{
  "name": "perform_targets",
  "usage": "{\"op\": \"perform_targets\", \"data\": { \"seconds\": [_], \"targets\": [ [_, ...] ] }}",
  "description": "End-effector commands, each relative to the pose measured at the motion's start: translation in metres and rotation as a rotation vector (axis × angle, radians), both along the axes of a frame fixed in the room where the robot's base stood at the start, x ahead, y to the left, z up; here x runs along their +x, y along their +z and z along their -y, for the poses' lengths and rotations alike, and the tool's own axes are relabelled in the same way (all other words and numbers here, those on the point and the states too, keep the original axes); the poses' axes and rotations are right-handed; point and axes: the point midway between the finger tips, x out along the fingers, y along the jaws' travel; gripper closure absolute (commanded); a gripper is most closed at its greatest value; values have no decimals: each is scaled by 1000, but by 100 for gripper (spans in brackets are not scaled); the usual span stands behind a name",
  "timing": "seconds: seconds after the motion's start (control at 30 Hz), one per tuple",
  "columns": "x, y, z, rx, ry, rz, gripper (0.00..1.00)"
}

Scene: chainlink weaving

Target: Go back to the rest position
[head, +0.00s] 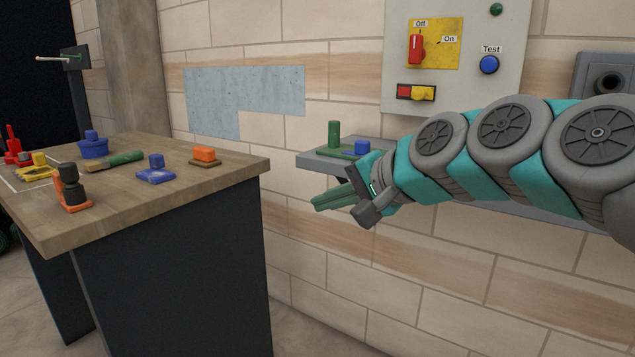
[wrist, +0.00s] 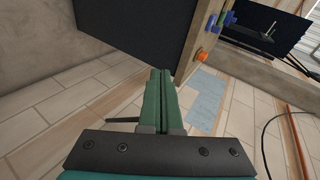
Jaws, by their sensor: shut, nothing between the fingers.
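My gripper (head: 332,199) is at the end of my teal and grey arm, which reaches in from the right in the head view. Its green fingers are shut with nothing between them. They point left, in the air in front of the brick wall, below the level of the grey shelf. In the wrist view the shut fingers (wrist: 158,98) point toward the dark side of the table. The gripper touches nothing that I can see.
A wooden table (head: 225,165) with several small coloured objects stands at left. A grey wall shelf (head: 318,159) holds a green cylinder (head: 334,135) and a blue piece (head: 362,147), close behind my gripper. A switch panel (head: 510,60) hangs above. A gap separates table and gripper.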

Motion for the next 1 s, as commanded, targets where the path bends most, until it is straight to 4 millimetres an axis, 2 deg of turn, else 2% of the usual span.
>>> {"op": "perform_targets", "data": {
  "seconds": [0.03, 0.17, 0.2, 0.3, 0.4, 0.5, 0.6, 0.7, 0.83, 1.0],
  "targets": [
    [-18, -29, -2, -99, 40, -21, 100],
    [-67, -104, 6, -346, 161, -98, 100],
    [-83, -127, 12, -416, 200, -131, 100],
    [-125, -179, 33, -573, 291, -218, 100],
    [-170, -223, 60, -704, 381, -318, 100],
    [-214, -257, 88, -801, 465, -427, 100],
    [-252, -278, 111, -862, 532, -520, 100],
    [-279, -291, 126, -892, 578, -588, 100],
    [-295, -297, 135, -907, 605, -626, 100],
    [-296, -297, 135, -908, 609, -629, 100]
  ]
}}
